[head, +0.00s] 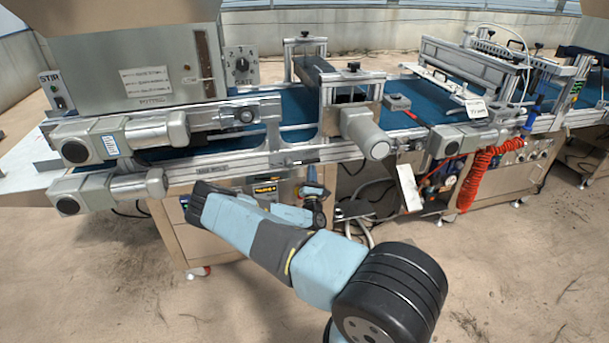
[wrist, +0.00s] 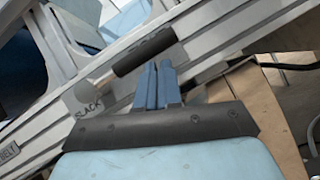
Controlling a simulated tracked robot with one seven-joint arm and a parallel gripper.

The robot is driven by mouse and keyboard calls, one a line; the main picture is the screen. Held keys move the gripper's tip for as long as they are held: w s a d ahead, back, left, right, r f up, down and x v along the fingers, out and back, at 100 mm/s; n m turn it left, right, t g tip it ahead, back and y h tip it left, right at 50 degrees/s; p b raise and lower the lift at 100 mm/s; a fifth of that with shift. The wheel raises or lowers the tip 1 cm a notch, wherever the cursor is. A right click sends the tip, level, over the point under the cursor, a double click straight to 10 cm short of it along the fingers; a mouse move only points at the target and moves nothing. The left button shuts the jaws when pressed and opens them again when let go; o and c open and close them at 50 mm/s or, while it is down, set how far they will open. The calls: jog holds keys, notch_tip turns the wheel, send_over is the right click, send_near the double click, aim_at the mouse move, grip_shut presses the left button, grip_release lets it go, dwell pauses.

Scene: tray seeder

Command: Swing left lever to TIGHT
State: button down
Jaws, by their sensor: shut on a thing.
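In the wrist view, the left lever (wrist: 143,57) has a black grip on a silver rod that runs from a round grey pivot (wrist: 85,92). The lever lies roughly along the metal rail, its grip pointing up and right. The word SLACK is printed beside the pivot; I cannot read a TIGHT mark. My gripper (wrist: 157,68) has its blue fingers close together at the black grip, shut on it; the exact contact is partly hidden. In the head view, my gripper (head: 312,174) is just below the front rail, and the lever (head: 303,162) is small there.
The conveyor's front rail (head: 235,170) runs across, with motors (head: 110,190) jutting out at left and another motor (head: 366,133) right of the lever. Hanging cables (head: 355,212) and a red coiled hose (head: 478,178) are to the right. The floor in front is open.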

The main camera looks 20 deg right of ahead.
jog(key=shift+d+r, duration=0.25)
jog(key=shift+r, duration=0.1)
jog(key=s+a+f, duration=0.1)
jog(key=s+f, duration=0.8)
jog(key=f, duration=0.1)
jog(key=shift+a+f, duration=0.2)
jog(key=shift+a, duration=0.2)
